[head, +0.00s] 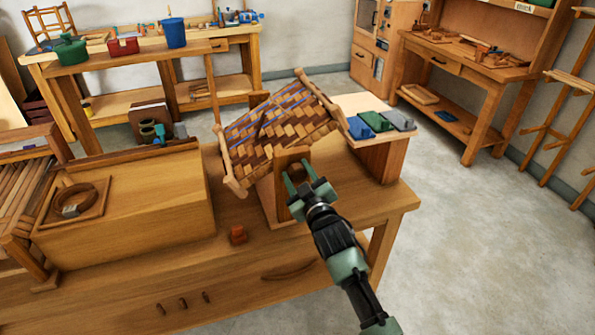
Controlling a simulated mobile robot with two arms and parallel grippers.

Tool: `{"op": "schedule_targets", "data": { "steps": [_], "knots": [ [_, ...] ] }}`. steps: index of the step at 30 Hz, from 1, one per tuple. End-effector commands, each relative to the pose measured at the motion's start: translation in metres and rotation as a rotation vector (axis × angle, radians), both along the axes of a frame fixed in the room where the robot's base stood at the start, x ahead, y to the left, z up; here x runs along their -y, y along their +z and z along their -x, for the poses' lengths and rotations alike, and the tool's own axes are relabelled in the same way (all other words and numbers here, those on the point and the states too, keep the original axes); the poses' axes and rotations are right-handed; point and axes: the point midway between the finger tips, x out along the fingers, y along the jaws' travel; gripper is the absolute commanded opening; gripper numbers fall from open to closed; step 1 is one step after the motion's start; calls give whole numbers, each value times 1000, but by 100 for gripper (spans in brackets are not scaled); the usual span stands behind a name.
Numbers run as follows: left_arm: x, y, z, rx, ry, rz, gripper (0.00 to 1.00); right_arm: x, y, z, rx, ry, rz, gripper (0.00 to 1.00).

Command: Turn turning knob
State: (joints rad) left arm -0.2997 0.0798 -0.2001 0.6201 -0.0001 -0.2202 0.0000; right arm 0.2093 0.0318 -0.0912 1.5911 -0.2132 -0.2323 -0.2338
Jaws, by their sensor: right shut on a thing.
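A woven bark seat panel (278,125) in a wooden frame is mounted tilted on a wooden stand (267,200) on the workbench. My right gripper (297,170) reaches in from the lower right to the front of the stand's upright. Its green fingers are around a small dark brown turning knob there, and it is shut on it. The knob is mostly hidden by the fingers and the dark shadow. My left gripper is not in view.
A large wooden box (130,215) with a coiled strip on top fills the workbench's left side. Blue, green and grey items (376,122) lie on a side table at right. Open floor (470,240) is at right.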

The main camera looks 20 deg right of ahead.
Motion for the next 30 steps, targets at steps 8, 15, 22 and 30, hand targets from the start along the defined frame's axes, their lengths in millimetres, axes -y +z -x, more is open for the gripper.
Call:
{"op": "schedule_targets", "data": {
  "steps": [8,15,22,30],
  "knots": [
    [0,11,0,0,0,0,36,0,-1,0,-14,-1,-242,4],
    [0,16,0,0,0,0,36,1,-1,0,-18,-1,-397,4],
    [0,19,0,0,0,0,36,1,-2,0,-22,-1,-479,4],
    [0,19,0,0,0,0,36,1,-3,0,-23,-1,-508,5]
  ]
}}
